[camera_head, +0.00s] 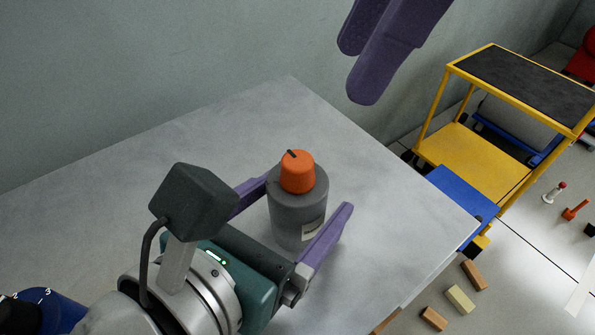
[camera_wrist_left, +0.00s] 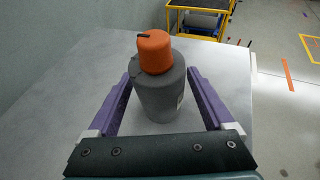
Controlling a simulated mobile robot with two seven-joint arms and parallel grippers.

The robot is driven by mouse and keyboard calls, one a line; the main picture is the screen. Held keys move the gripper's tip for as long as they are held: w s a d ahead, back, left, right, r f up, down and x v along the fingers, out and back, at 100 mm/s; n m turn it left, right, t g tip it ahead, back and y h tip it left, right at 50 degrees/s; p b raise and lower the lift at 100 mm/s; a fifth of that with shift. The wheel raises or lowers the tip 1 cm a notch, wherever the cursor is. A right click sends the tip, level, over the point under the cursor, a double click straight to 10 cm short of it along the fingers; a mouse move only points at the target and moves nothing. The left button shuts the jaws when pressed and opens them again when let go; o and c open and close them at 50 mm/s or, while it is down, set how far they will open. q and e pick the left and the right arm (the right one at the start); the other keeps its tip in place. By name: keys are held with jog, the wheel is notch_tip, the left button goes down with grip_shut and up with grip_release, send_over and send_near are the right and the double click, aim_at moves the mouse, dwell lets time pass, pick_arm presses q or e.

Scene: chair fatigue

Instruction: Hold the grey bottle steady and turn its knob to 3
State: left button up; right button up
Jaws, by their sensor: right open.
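The grey bottle (camera_head: 290,213) stands upright on the table, with a pale label low on its side. Its orange knob (camera_head: 298,175) sits on top and has a dark pointer mark pointing to the upper left. In the left wrist view the bottle (camera_wrist_left: 161,98) and knob (camera_wrist_left: 155,54) are between my fingers. My left gripper (camera_head: 300,195) is open, one purple finger on each side of the bottle, with gaps visible in the wrist view. My right gripper (camera_head: 358,72) is open and empty, above and behind the bottle. No digits on the bottle are readable.
The grey table (camera_head: 150,165) is clear around the bottle. A dark round part with white digits (camera_head: 42,294) shows at the lower left, partly cut off. Several blocks (camera_head: 460,298) lie on the floor.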

pick_arm(q)
grip_shut()
pick_arm(e)
jog(key=shift+o, duration=1.1)
jog(key=shift+s+f, duration=0.15)
jog(key=shift+s, duration=0.05)
jog(key=s+a+f+m+g+y, duration=0.1)
jog(key=s+f+m+g+y, duration=0.25)
jog(key=s+g, duration=0.5)
jog(key=n+t+y, duration=0.9)
jog(key=n+t, duration=0.7)
jog(key=n, duration=1.9)
send_near(313, 170)
jog(key=x, duration=1.1)
jog(key=shift+a, duration=0.15)
